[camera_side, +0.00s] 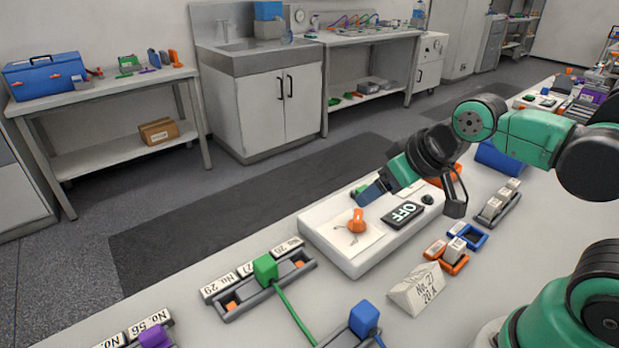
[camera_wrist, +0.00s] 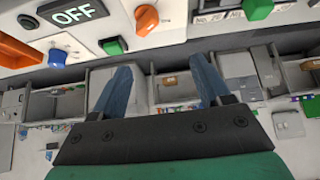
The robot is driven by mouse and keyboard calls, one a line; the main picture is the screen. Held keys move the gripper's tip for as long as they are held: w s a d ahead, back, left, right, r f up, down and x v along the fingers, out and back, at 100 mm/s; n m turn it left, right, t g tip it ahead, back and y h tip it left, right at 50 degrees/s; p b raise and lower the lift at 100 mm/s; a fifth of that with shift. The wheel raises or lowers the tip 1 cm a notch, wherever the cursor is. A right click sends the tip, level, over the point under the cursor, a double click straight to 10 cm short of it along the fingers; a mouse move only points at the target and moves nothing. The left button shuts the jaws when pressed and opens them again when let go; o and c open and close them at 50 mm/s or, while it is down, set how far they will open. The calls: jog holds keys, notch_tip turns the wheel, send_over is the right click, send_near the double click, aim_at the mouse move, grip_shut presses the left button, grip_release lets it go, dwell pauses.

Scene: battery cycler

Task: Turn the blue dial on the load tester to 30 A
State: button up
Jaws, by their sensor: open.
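The load tester (camera_side: 352,262) is a white box on the bench, with a black display reading OFF (camera_side: 403,213). The blue dial (camera_wrist: 58,57) shows in the wrist view at upper left, on the white panel with marks around it. I cannot make out its setting. In the side view I cannot pick the dial out; my arm and fingers cover part of the panel. My gripper (camera_side: 368,194) has blue fingers and is over the far side of the tester. In the wrist view its fingers (camera_wrist: 162,62) are spread and empty, apart from the dial.
An orange dial (camera_side: 357,222) stands on the tester, and a green button (camera_wrist: 113,45) shows on its panel. An orange part (camera_wrist: 18,48) is near the blue dial. A rack with a green clip (camera_side: 265,268), a blue clip (camera_side: 364,318) and a label block (camera_side: 418,290) are nearby.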

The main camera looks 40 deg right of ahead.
jog(key=w+d+r+m+g+h, duration=0.1)
jog(key=w+d+r+g, duration=0.1)
jog(key=w+d+g, duration=0.5)
jog(key=shift+m+y, duration=0.5)
jog(key=shift+m, duration=0.3)
jog(key=d+f, duration=0.1)
jog(key=d, duration=0.3)
jog(key=w+d+f, duration=0.1)
jog(key=d+f, duration=0.1)
jog(key=d, duration=0.3)
jog(key=w+d+f, duration=0.1)
jog(key=d+f, duration=0.1)
jog(key=d, duration=0.2)
jog(key=shift+d+f, duration=0.25)
jog(key=shift+d, duration=0.05)
jog(key=shift+d+f, duration=0.2)
jog(key=shift+f, duration=2.75)
grip_shut()
